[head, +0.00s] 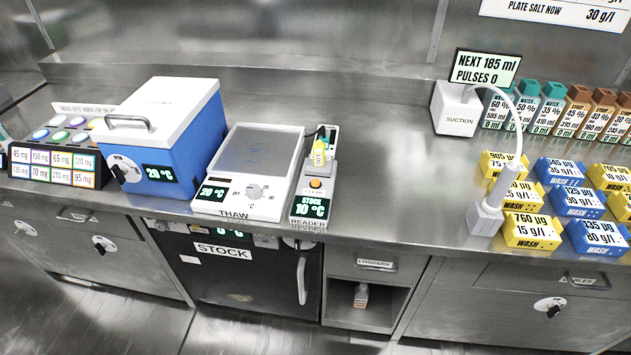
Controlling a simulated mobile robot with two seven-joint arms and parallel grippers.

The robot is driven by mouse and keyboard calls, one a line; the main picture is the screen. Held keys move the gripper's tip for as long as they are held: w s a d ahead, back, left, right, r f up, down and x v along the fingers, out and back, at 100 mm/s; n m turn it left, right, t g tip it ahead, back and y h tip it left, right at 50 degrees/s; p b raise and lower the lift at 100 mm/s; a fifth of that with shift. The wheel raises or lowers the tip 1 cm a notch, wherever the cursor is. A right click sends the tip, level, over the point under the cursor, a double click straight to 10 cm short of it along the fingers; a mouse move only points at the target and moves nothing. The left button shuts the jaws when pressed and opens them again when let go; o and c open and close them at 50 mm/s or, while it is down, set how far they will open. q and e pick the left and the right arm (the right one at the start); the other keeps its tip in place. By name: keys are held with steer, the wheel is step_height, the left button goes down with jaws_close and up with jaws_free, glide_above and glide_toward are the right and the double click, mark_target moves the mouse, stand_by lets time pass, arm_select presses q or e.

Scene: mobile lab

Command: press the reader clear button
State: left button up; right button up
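The reader (310,207) is a narrow device on the counter, right of the white thaw plate. A small yellow-capped vial (319,155) stands in the reader's upper part, behind the button. Neither of my grippers shows in the head view.
The thaw plate (262,150) and a blue box with a white lid (160,130) stand left of the reader. The suction unit (457,110), with its hose and wand (487,215), and yellow and blue wash blocks (532,230) stand right. The counter (390,170) between is clear.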

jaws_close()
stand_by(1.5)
